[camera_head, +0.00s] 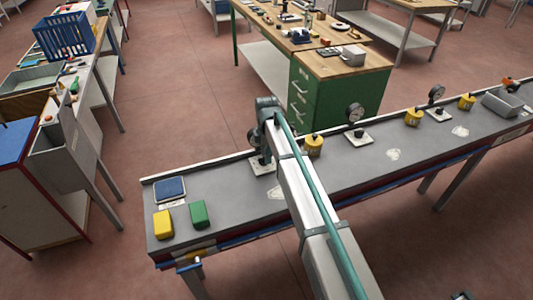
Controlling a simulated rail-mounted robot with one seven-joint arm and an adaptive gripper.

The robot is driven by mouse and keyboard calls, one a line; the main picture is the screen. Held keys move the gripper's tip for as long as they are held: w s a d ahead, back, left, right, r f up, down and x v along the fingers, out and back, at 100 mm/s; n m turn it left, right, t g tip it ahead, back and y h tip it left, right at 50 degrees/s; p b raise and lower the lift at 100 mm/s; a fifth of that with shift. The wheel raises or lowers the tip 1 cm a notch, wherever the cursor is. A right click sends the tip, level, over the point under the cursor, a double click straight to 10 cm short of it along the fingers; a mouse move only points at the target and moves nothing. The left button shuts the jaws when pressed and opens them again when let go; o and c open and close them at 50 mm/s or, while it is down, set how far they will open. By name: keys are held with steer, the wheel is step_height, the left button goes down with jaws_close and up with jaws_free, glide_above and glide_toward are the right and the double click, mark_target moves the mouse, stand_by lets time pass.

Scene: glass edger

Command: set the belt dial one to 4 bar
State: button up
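A long grey belt bench (225,205) crosses the view. Three round gauges stand along its back edge: one at the left (253,136) partly behind my arm, one in the middle (355,111) and one at the right (437,93). In front of each is a pale plate; the middle plate (359,139) and right plate (438,115) carry a small dark knob. My gripper (262,162) points down at the left plate (263,169), at or just above its knob. The fingers are too small and dark to tell their opening or contact. The gauge readings are not legible.
Yellow knobbed blocks stand beside the plates, one (314,146) close right of my arm. A blue pad (170,189), a yellow block (163,224) and a green block (199,214) lie at the left end. A grey tray (502,103) is at the far right.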

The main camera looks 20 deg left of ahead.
steer(key=shift+f, duration=0.15)
jaws_close()
